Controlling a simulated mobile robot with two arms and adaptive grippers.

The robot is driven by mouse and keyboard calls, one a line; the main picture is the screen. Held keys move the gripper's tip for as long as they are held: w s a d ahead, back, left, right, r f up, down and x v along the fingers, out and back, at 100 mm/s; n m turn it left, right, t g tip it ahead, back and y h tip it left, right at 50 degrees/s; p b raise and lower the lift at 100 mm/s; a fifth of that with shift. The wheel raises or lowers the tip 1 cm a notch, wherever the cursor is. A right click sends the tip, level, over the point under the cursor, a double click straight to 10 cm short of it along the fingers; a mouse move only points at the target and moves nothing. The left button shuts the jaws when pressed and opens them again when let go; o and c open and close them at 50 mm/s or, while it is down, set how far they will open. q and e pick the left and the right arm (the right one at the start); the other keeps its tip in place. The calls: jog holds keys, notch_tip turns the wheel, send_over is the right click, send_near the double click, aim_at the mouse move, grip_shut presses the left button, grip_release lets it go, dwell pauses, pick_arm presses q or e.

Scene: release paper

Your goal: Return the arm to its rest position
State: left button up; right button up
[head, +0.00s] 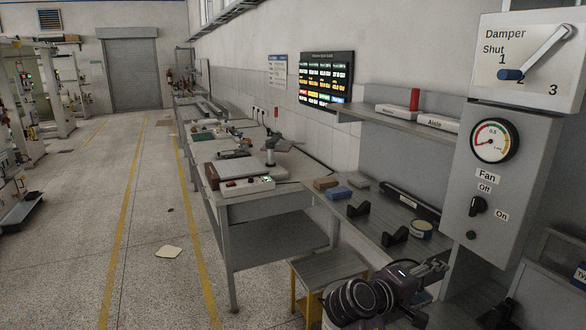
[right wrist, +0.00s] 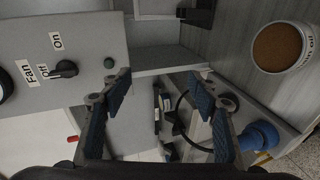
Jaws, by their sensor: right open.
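My right gripper (head: 432,270) is at the lower right of the head view, in front of the grey bench and left of the fan control panel (head: 497,180). In the right wrist view its two blue-padded fingers (right wrist: 160,95) stand wide apart with nothing between them. Most of my right arm is bunched up at the bottom of the head view. My left gripper is not in view. A pale sheet (head: 168,252) lies flat on the floor, left of the benches.
A yellow-legged stool (head: 328,268) is left of my arm. The damper box (head: 528,60) tops the panel. The left floor is mostly clear.

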jog(key=s+a+f+m+g+y, duration=0.1)
jog(key=s+a+f+y, duration=0.15)
jog(key=s+f, duration=0.6)
jog(key=s+a+f+y, duration=0.1)
jog(key=s+f+y, duration=0.4)
jog(key=f, duration=0.6)
jog(key=s+a+f+m+g+y, duration=0.1)
jog(key=s+a+y, duration=0.15)
jog(key=s, duration=0.45)
jog(key=s+a+f+g+y, duration=0.1)
jog(key=s+a+f, duration=0.15)
jog(key=s, duration=0.45)
jog(key=s+a+f+m+y, duration=0.1)
jog(key=s+a+y, duration=0.15)
jog(key=s, duration=0.45)
notch_tip(320, 180, down, 26)
jog(key=s+a+g+b, duration=0.1)
jog(key=s+g, duration=0.1)
jog(key=s+d+f+g, duration=0.1)
jog(key=s+d+f, duration=0.1)
jog(key=s+f, duration=1.5)
jog(key=shift+d+f+n+h+b, duration=0.3)
jog(key=shift+d+f+h+b, duration=0.1)
jog(key=shift+f+h, duration=0.05)
